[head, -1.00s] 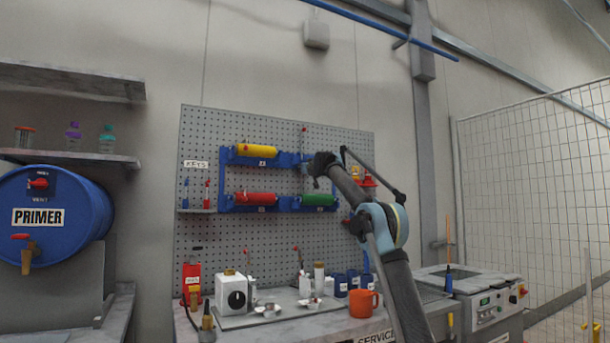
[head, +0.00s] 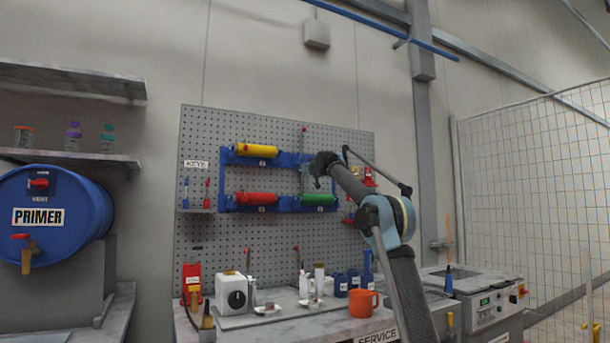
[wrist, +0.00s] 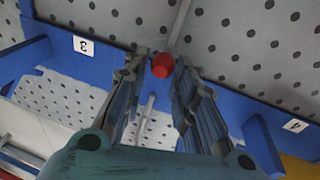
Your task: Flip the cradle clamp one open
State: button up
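A thin upright lever with a red knob (head: 304,129) stands at the right of the blue cradle rack (head: 285,159) on the pegboard. It looks like a clamp handle, but I cannot read which clamp it is. My gripper (head: 314,167) is raised beside the rack, just right of the lever. In the wrist view my gripper (wrist: 161,62) has its two fingers apart. A red ball knob (wrist: 162,66) shows between the fingertips, with no clear grip on it. A grey rod runs below it. The blue cradle parts (wrist: 225,98) carry labels 3 and 4.
Yellow (head: 256,150), red (head: 255,198) and green (head: 318,199) rollers lie in the rack, close to my gripper. The bench below holds an orange mug (head: 364,303), a white box with a dial (head: 232,292) and small bottles. A mesh fence (head: 540,190) stands at the right.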

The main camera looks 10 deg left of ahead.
jog(key=v, duration=1)
jog(key=shift+d, duration=0.15)
jog(key=shift+f, duration=0.1)
dwell(0.4)
jog(key=s+d+f+m+g+h, duration=0.2)
jog(key=s+d+f+g+h, duration=0.15)
jog(key=s+d+f, duration=0.95)
jog(key=s+d+f+m+g+h, duration=0.2)
jog(key=s+d+f+g+h, duration=0.15)
jog(key=s+d+f, duration=0.9)
jog(key=s+d+f+g, duration=0.2)
jog(key=s+f+g, duration=0.1)
jog(key=s+f, duration=1)
jog(key=s+d+f+g, duration=0.2)
jog(key=s+f, duration=1.1)
jog(key=f, duration=0.3)
jog(key=s+d+f+m+g, duration=0.1)
jog(key=s+d+f+g, duration=0.1)
jog(key=s+f, duration=1.1)
notch_tip(320, 180, down, 2)
jog(key=shift+d+f+g+h, duration=0.1)
jog(key=shift+d+g+h, duration=0.25)
jog(key=shift+g, duration=0.45)
jog(key=shift+w+a, duration=0.1)
